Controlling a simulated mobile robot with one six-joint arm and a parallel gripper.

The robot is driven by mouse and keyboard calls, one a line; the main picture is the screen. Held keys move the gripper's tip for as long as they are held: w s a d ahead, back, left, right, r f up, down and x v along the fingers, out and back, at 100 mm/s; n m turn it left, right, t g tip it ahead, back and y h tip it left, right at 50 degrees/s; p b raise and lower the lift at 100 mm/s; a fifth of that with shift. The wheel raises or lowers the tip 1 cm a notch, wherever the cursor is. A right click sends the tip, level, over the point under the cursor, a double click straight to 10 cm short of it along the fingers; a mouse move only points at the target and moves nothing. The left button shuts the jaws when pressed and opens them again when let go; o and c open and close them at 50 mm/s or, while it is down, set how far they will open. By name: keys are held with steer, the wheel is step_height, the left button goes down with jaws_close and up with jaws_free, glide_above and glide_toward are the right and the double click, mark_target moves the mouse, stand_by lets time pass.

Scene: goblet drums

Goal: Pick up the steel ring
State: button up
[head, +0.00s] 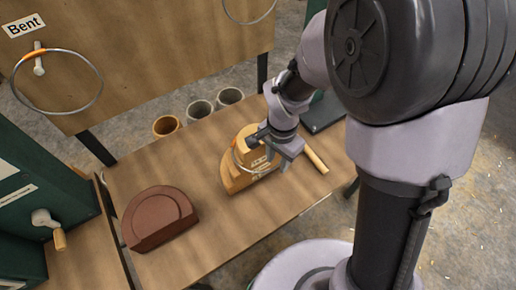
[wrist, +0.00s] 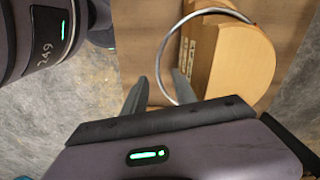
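A thin steel ring (wrist: 207,11) arcs around the pale wooden block (wrist: 240,62) in the wrist view. In the head view, part of the ring (head: 234,158) shows in front of the stepped wooden block (head: 246,178) on the table. My gripper (wrist: 160,76) has its two fingers apart, with a gap between them. The ring's near side passes through that gap in the picture; I see no clear contact. In the head view my gripper (head: 280,158) is low beside the block's right side. The ring's lowest part is hidden behind the gripper body in the wrist view.
A brown half-round block (head: 160,218) lies on the table (head: 225,225) at the left. A wooden handle (head: 316,161) is right of my gripper. Several cups (head: 199,110) stand behind. Another ring (head: 58,110) hangs on the "Bent" board (head: 150,60).

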stand_by(0.3)
jaws_close()
stand_by(1.3)
